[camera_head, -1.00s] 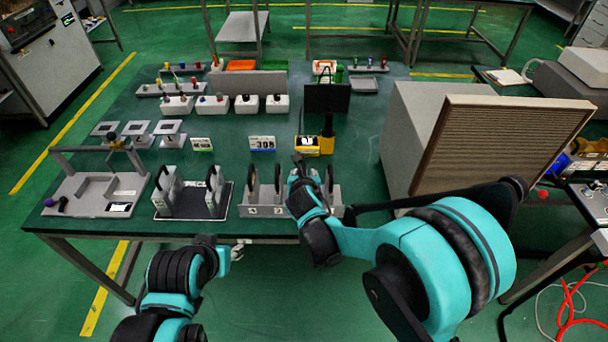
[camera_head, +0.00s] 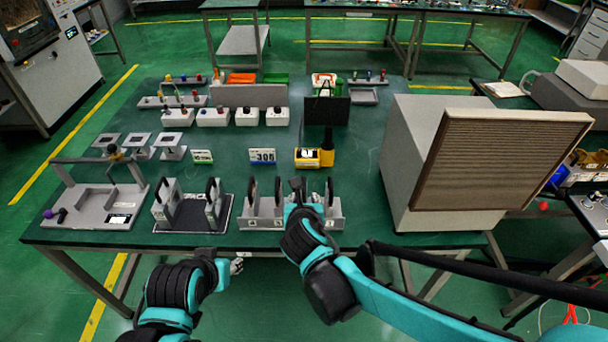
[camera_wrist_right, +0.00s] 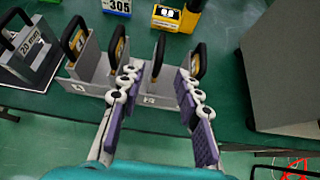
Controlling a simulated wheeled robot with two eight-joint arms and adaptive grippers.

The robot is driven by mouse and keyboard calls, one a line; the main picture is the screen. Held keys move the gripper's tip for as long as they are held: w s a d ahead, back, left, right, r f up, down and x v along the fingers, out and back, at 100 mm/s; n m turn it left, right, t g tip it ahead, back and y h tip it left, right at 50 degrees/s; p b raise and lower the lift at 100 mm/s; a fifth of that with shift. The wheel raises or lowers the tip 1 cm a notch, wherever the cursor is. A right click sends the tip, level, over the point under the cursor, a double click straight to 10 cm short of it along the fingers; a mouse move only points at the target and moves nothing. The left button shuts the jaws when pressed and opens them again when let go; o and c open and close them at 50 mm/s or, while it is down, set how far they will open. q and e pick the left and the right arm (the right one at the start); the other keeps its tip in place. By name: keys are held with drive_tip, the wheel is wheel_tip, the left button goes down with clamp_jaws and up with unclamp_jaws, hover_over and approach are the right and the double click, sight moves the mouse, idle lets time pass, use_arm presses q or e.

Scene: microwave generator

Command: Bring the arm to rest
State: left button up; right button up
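My right gripper (camera_wrist_right: 155,88) is open in the right wrist view, its purple-padded fingers spread apart with nothing held between them. In the head view my right gripper (camera_head: 298,188) points forward at the front edge of the table, over the grey holder (camera_head: 262,224) with black-handled pieces. The same grey holder shows in the wrist view (camera_wrist_right: 90,86), beyond and partly behind the fingers. My left gripper (camera_head: 237,265) is low in front of the table edge in the head view, small, and its finger opening cannot be made out.
The green table (camera_head: 360,200) carries a large box with a ribbed panel (camera_head: 500,160) at right. A yellow meter (camera_head: 308,158), a number display (camera_head: 262,156), a second black-handled holder (camera_head: 190,208) and a grey fixture (camera_head: 95,205) stand on it. Bare tabletop lies between the yellow meter and the box.

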drive_tip(key=s+d+m+g, duration=0.1)
drive_tip(key=s+d+m, duration=0.5)
drive_tip(key=m, duration=0.6)
drive_tip(key=s+d+f+m+g, duration=0.1)
drive_tip(key=s+d+m, duration=0.4)
drive_tip(key=m, duration=0.7)
drive_tip(key=s+d+m+g, duration=0.2)
drive_tip(key=s+d+m, duration=0.4)
drive_tip(key=m, duration=0.6)
drive_tip(key=shift+s+d+f, duration=0.15)
drive_tip(key=shift+s+d, duration=0.15)
drive_tip(key=shift+d, duration=0.1)
